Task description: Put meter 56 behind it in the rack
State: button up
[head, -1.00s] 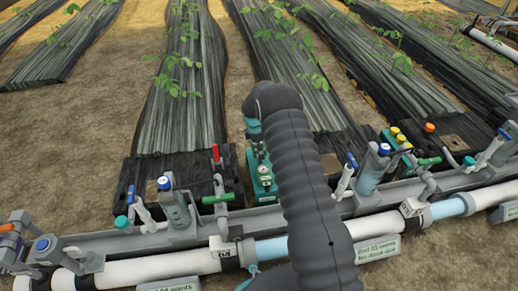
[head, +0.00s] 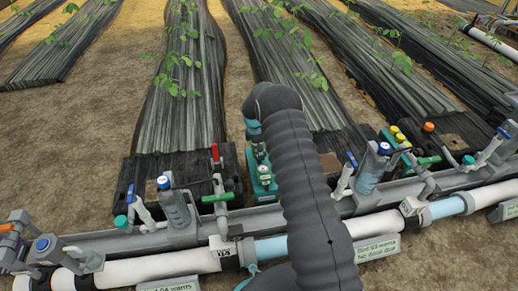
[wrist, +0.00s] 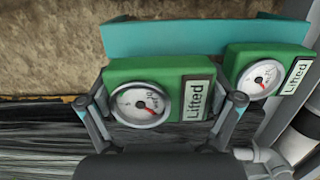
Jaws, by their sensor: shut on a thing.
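In the wrist view a green meter (wrist: 182,72) with a round white dial and a "Lifted" label sits between the fingers of my gripper (wrist: 160,104), which is shut on it. A second green meter (wrist: 262,62), also labelled "Lifted", stands just to its right. A teal rack wall (wrist: 170,37) runs behind the held meter. No number 56 is readable on either meter. In the head view the green meters and teal rack (head: 265,198) show just left of my arm. My arm hides part of this area, and the fingers are not clear there.
A grey rail (head: 110,238) with white pipe runs along the front. A red-handled valve (head: 215,155) and a green-handled valve (head: 216,197) stand left of the rack. A blue-capped cylinder (head: 376,165) stands to the right. Black bed covers (head: 180,115) lie beyond.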

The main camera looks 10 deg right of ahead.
jog(key=shift+f, duration=1.45)
jog(key=shift+f, duration=0.15)
jog(key=o, duration=0.9)
jog(key=shift+r+p, duration=1.8)
jog(key=shift+r, duration=2.25)
